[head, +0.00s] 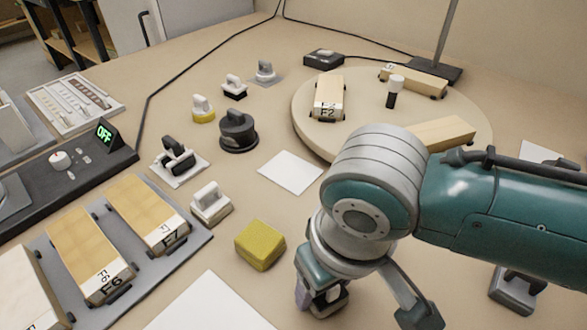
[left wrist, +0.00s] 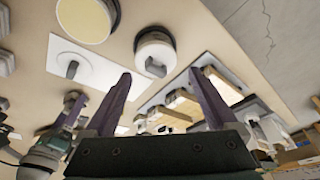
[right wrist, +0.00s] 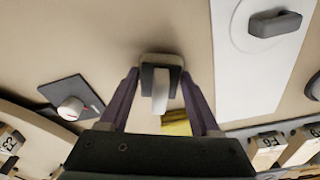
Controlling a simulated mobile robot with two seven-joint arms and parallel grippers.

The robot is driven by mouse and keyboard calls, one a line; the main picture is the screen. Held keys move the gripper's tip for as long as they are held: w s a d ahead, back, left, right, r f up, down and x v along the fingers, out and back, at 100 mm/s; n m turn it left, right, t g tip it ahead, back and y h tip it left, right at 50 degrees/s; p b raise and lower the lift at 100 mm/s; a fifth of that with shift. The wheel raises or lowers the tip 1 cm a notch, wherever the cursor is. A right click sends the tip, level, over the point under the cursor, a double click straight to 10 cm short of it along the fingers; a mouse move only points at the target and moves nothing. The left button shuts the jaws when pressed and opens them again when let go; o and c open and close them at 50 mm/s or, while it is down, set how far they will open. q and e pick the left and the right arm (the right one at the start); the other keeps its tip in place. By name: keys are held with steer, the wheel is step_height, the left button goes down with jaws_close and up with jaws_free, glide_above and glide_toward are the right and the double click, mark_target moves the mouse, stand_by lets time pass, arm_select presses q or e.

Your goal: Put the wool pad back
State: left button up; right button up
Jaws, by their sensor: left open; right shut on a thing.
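My right gripper (right wrist: 160,73) is shut on a small handled pad (right wrist: 160,92) with a white handle and a dark and pale body. In the head view its arm hides most of the grip. The pad's fibre is too small to tell, so I cannot confirm it is wool. Another handled pad with a pale base (head: 210,205) stands beside the yellow sponge block (head: 260,245). An empty white square (head: 290,172) lies near the round board. My left gripper (left wrist: 160,85) is open and empty; it is outside the head view.
Several handled pads stand at the back, including one with a yellow base (head: 203,110). A dark round tool (head: 238,132) is near them. The round board (head: 310,125) carries wooden blocks. A grey tray (head: 190,250) with wooden blocks is at front left. A white sheet (head: 210,305) lies in front.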

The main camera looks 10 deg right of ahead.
arm_select(q)
steer(key=shift+f, duration=0.1)
arm_select(e)
steer(key=shift+f, duration=0.2)
steer(key=o, duration=1.3)
arm_select(q)
steer(key=shift+a, duration=0.1)
arm_select(e)
steer(key=shift+r, duration=0.1)
